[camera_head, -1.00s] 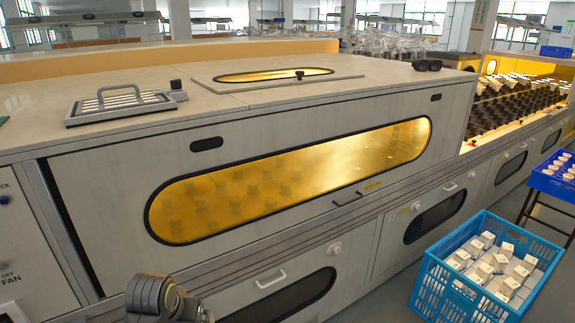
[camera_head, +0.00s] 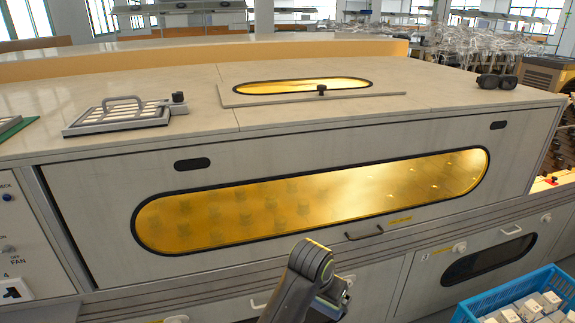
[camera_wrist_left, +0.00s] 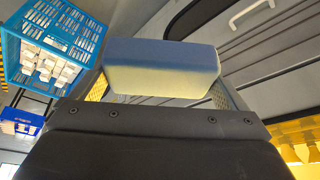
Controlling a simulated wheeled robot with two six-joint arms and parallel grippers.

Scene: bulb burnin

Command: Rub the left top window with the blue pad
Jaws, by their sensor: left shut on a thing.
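The blue pad (camera_wrist_left: 165,55), a block with a blue upper part and a pale yellowish lower face, shows in the left wrist view. My left gripper (camera_wrist_left: 160,82) is shut on it, with a perforated finger at each side. In the head view an oval amber-glowing top window (camera_head: 303,85) with a dark rim lies in a flat panel on the machine's top. The pad is not seen touching any window. My right gripper is out of view.
A long amber front window (camera_head: 320,200) is in the machine's face. On top are a slatted handled frame (camera_head: 118,118) at left and a small black object (camera_head: 497,81) at right. A blue crate (camera_head: 487,303) of white boxes stands low right. A black knob (camera_head: 321,90) is at the panel's front edge.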

